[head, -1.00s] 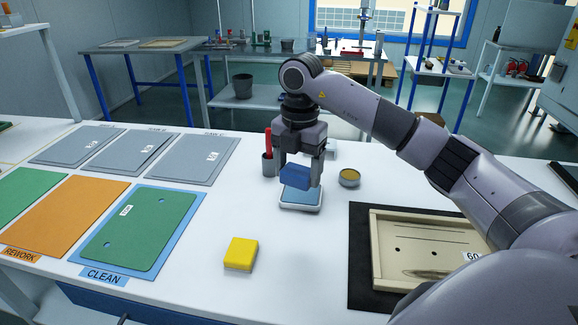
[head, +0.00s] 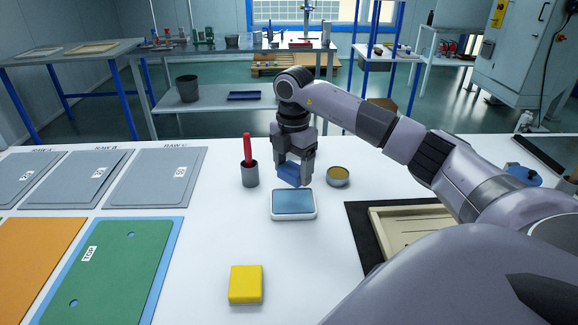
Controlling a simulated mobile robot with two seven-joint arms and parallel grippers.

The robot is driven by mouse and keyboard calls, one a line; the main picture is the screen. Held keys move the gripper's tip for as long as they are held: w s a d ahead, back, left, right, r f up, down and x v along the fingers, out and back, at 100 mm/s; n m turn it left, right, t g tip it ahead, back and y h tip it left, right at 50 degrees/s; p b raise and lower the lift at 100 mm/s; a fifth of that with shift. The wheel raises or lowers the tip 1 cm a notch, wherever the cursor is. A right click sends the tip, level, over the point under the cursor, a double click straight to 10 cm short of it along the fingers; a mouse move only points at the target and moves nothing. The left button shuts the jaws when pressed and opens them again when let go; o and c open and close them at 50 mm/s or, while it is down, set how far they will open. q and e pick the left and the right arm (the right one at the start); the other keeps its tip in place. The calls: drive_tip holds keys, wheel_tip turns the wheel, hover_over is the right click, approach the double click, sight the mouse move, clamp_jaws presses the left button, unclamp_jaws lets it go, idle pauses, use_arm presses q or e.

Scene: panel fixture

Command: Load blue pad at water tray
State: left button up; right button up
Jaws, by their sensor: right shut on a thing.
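The blue pad (head: 289,174) is between the fingers of my right gripper (head: 294,171), which is shut on it. It is held tilted, just behind the water tray (head: 293,214) in the picture. I cannot tell exactly how high the pad is above the table. The tray is small and white-rimmed, with blue water (head: 293,201) inside. My left gripper is not in view.
A grey cup with a red-handled tool (head: 249,165) stands left of the gripper, and a round tin (head: 338,176) right of it. A yellow block (head: 246,284) lies in front. Green (head: 107,275) and grey panels (head: 155,178) lie left; a beige fixture (head: 400,224) lies right.

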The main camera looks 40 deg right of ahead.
sight(293, 201)
drive_tip(key=shift+f+b, duration=0.6)
drive_tip(key=shift+f, duration=0.1)
wheel_tip(293, 201, down, 4)
drive_tip(key=b, duration=0.3)
drive_tip(key=shift+r+b, duration=0.2)
drive_tip(key=shift+b, duration=0.1)
drive_tip(key=shift+f+b, duration=0.4)
drive_tip(key=shift+c, duration=0.6)
drive_tip(key=shift+f, duration=0.2)
drive_tip(key=shift+s+f, duration=0.1)
idle(0.8)
